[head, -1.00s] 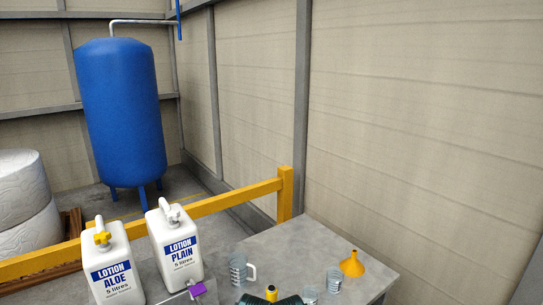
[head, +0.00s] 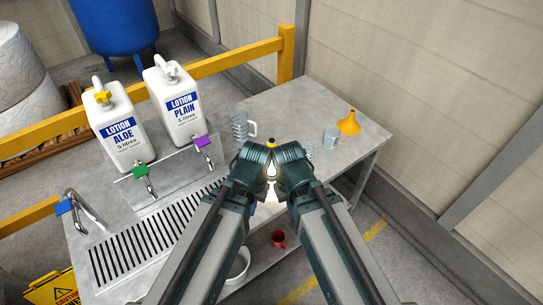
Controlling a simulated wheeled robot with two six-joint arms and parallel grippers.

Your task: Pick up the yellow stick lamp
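A small yellow thing with a dark top (head: 271,143) shows just beyond the bent ends of my two arms, over the grey worktop (head: 320,105). It may be the yellow stick lamp, but most of it is hidden behind my arms. A bright pale glow shows in the gap between the arms below it. My left and right arms reach up from the bottom and bend close together at the middle. Their grippers are hidden behind the arm links, so I cannot see what they touch.
A clear jug (head: 240,128), a clear beaker (head: 330,137) and a yellow funnel (head: 349,123) stand on the worktop. Two white lotion canisters (head: 121,133) (head: 177,108) stand at the left behind taps and a slotted drain (head: 150,237). A red mug (head: 279,239) sits below. A yellow rail (head: 225,60) runs behind.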

